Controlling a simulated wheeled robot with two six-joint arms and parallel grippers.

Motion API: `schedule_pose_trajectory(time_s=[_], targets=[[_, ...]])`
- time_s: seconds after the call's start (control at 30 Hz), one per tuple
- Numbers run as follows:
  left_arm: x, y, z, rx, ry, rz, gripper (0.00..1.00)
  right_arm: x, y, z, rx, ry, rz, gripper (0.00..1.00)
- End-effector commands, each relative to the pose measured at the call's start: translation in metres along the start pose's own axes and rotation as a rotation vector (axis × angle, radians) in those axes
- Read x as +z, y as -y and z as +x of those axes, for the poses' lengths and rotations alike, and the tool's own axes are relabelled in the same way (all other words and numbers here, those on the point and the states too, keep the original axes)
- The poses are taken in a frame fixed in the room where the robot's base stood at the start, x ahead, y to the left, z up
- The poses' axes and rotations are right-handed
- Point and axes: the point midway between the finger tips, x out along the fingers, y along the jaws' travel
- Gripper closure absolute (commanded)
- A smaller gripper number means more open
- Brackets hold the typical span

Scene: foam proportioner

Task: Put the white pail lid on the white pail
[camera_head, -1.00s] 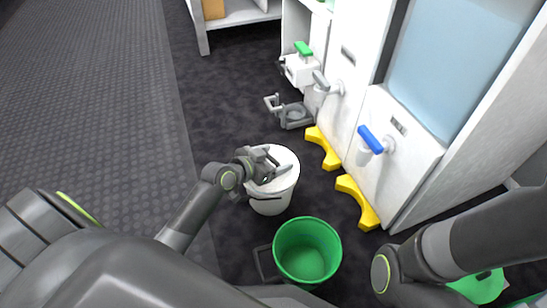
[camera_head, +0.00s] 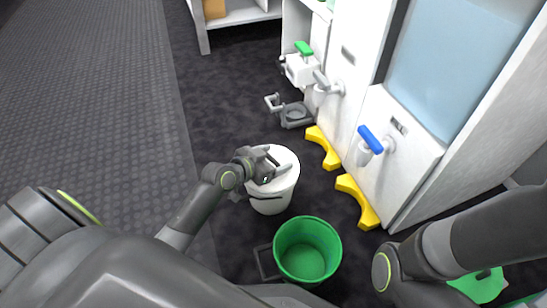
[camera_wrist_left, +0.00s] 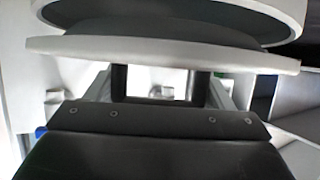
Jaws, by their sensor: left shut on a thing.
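The white pail (camera_head: 270,204) stands on the dark floor in the head view. The white pail lid (camera_head: 287,157) shows as a white disc at the pail's top, partly hidden by my left gripper (camera_head: 277,162). That gripper is shut on the lid from above. In the left wrist view, the lid (camera_wrist_left: 160,48) is a pale, slightly tilted disc across the fingertips (camera_wrist_left: 160,84). A dark round shape with a pale rim (camera_wrist_left: 285,22) shows close behind it. I cannot tell whether the lid is seated. My right gripper is not visible; only its arm shows at lower right.
A green pail (camera_head: 307,250) stands close in front of the white pail. Yellow curved pieces (camera_head: 358,202) lie to the right, beside the white cabinet with a blue-handled tap (camera_head: 370,139). A grey bracket (camera_head: 295,115) is behind. Floor to the left is clear.

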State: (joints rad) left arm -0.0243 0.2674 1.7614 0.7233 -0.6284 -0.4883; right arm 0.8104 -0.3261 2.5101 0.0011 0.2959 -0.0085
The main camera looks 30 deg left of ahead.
Motion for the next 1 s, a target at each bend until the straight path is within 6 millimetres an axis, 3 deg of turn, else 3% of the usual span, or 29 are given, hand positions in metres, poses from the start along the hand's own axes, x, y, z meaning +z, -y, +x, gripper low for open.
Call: schedule_pose_trajectory(time_s=[0.97,1.0], targets=[[0.010,0.000,0.004,0.000,-0.001,0.000,0.48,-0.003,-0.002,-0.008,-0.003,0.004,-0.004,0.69],[0.009,0.000,0.004,0.000,-0.001,0.000,0.22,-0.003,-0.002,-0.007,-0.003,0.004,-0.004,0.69]])
